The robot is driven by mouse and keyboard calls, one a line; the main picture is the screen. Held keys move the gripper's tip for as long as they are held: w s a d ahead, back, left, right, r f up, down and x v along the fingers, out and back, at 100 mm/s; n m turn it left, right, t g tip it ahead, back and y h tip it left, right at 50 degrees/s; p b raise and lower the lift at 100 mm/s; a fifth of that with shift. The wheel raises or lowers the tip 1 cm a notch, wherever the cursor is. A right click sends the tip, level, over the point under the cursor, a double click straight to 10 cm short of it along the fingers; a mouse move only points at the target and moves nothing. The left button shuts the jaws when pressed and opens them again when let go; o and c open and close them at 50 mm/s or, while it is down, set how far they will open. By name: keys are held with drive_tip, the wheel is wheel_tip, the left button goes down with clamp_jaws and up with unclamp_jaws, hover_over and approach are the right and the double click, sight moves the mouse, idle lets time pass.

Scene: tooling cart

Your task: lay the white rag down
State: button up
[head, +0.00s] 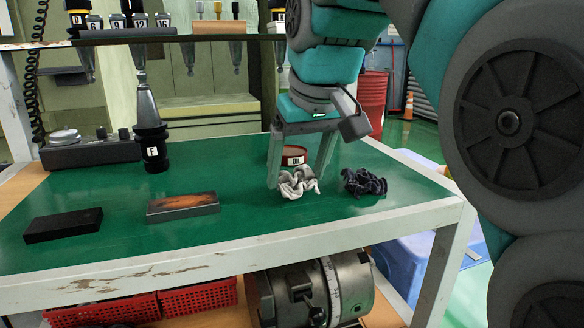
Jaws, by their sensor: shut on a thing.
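The white rag (299,184) is a crumpled, pale grey-white cloth at the right part of the green cart top. My gripper (298,180) points down at it, with one finger on each side, and is shut on the rag. The rag's underside is at or very near the green surface; I cannot tell whether it touches. A dark navy crumpled rag (364,182) lies just to the right, apart from the white one.
A box with an orange picture (183,206) and a black block (63,225) lie to the left. A black tool holder marked F (152,150) stands behind. The green top (245,215) is bare between the box and rag.

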drive_tip(key=shift+f+b, duration=0.35)
drive_tip(key=shift+f, duration=0.25)
idle(0.4)
drive_tip(key=o, duration=1.2)
drive_tip(key=shift+c, duration=0.2)
drive_tip(key=shift+r, duration=0.15)
